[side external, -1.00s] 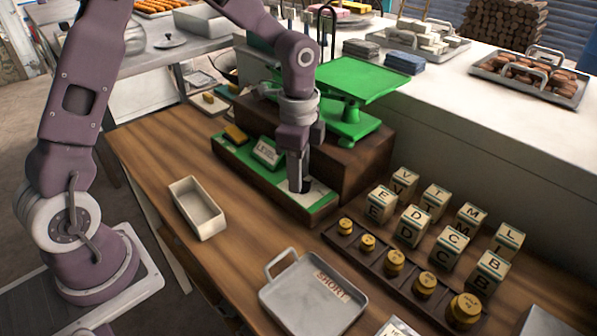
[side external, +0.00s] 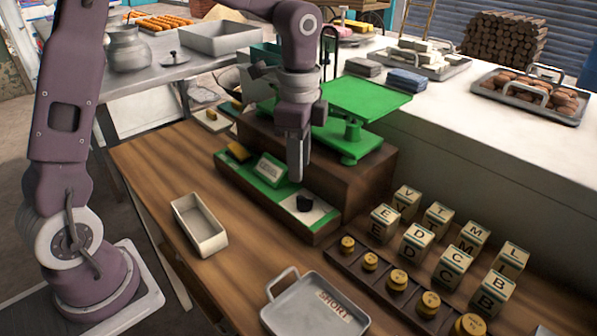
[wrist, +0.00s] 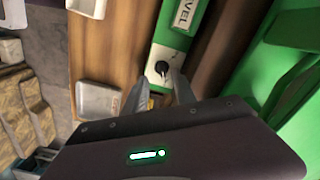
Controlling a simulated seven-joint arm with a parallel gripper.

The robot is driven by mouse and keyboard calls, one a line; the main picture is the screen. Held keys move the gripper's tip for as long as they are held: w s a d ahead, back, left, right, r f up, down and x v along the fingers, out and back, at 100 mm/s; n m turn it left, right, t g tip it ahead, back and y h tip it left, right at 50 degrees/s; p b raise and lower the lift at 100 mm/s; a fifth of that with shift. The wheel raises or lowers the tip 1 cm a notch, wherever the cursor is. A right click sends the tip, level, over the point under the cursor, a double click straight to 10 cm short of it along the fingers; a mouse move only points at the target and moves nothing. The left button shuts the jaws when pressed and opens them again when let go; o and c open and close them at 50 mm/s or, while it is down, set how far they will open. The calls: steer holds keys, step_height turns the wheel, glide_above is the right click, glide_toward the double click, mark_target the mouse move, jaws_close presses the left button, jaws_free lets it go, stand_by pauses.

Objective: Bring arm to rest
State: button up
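My gripper (side external: 297,176) hangs pointing down above the front of the green-and-wood stand (side external: 232,170). In the wrist view its two fingers (wrist: 158,88) are spread apart with nothing between them; my gripper is open and empty. A small black knob-like piece (side external: 304,203) sits on a white plate at the right end of the stand's green strip, below the fingertips. It also shows in the wrist view (wrist: 162,68), just beyond the fingertips.
A green balance scale (side external: 352,130) stands behind my gripper. A pale open box (side external: 200,226), a metal tray marked SHORT (side external: 290,318), lettered blocks (side external: 416,243) and brass weights (side external: 397,280) are on the wooden table. The table's left part is clear.

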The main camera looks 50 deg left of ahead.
steer(key=s+a+r+n+t, duration=0.1)
steer(key=s+r+n+t, duration=0.1)
steer(key=s+n, duration=0.4)
steer(key=s+r+n+t, duration=0.3)
steer(key=s+r+n, duration=0.2)
steer(key=s, duration=1.1)
steer(key=shift+s+a+r+n, duration=0.25)
steer(key=shift+a+r+n, duration=0.1)
steer(key=shift+n, duration=0.15)
